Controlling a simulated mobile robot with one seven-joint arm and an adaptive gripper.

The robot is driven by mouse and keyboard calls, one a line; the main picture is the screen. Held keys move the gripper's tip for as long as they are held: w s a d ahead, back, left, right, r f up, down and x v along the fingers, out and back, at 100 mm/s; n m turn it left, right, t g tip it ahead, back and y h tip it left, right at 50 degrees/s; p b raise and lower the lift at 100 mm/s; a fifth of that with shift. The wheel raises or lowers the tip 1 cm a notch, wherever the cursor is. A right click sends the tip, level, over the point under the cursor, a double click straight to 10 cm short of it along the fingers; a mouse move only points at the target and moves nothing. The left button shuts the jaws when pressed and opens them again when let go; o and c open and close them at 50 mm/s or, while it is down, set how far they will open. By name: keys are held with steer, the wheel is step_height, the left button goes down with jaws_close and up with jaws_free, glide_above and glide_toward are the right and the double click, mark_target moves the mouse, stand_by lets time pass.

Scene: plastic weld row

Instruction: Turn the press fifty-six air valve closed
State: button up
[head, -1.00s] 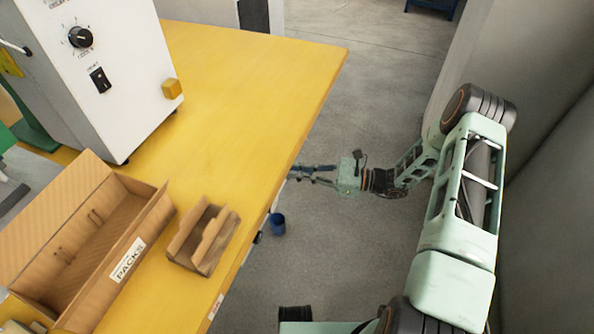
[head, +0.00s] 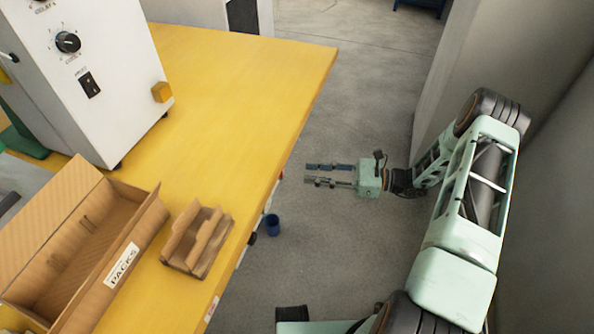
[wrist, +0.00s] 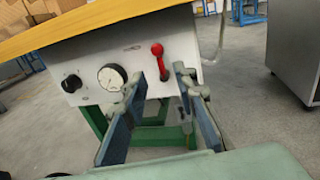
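In the wrist view a white panel (wrist: 88,62) hangs under the yellow table top. It carries a red lever with a ball end (wrist: 158,49), which I take for the air valve. The lever stands nearly upright, ball at the top, tilted slightly left. A round gauge (wrist: 112,77) is left of it. My gripper (wrist: 157,88) is open and empty, its two blue-grey fingers apart, with the lever beyond and between them. In the head view my gripper (head: 306,173) is right of the table edge, clear of it; only a tiny red spot (head: 281,175) shows there.
A black knob (wrist: 71,83) is at the panel's left. The yellow table (head: 240,85) bears a white machine (head: 95,65), an open carton (head: 125,235) and a small cardboard holder (head: 197,240). A grey cabinet (wrist: 294,50) stands at right.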

steer(key=shift+s+d, duration=0.2)
steer(key=shift+d, duration=1)
steer(key=shift+s+d, duration=0.2)
steer(key=shift+d, duration=0.95)
